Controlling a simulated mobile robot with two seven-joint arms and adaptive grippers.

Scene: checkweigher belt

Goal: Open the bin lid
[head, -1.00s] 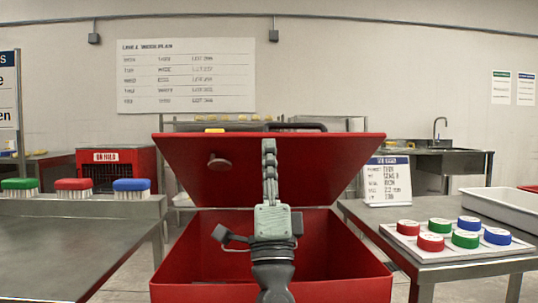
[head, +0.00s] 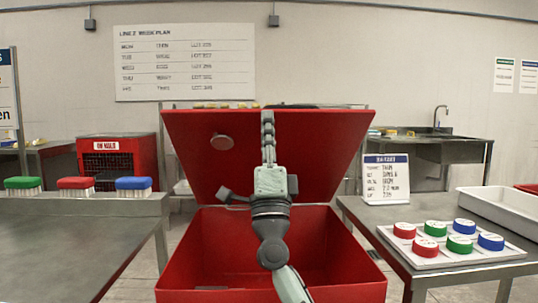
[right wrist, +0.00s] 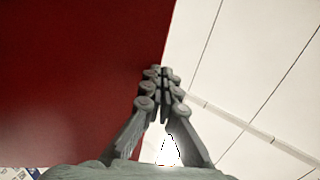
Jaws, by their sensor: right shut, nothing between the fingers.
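The red bin (head: 338,287) stands in the middle of the head view, open at the top, and its inside looks empty. Its red lid (head: 320,140) is raised at the back and tilted up, with a round knob (head: 222,142) on the face toward me. My right gripper (head: 267,118) is shut and empty, in front of the lid near its top edge. In the right wrist view the shut fingers (right wrist: 162,75) lie at the edge of the red lid (right wrist: 70,80); I cannot tell whether they touch it. My left gripper is not in view.
A steel table with green, red and blue brushes (head: 76,184) stands at the left. At the right, a table holds a tray of coloured round pieces (head: 447,243), a sign card (head: 386,180) and a white bin (head: 500,208). A red cage-fronted box (head: 112,158) stands behind.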

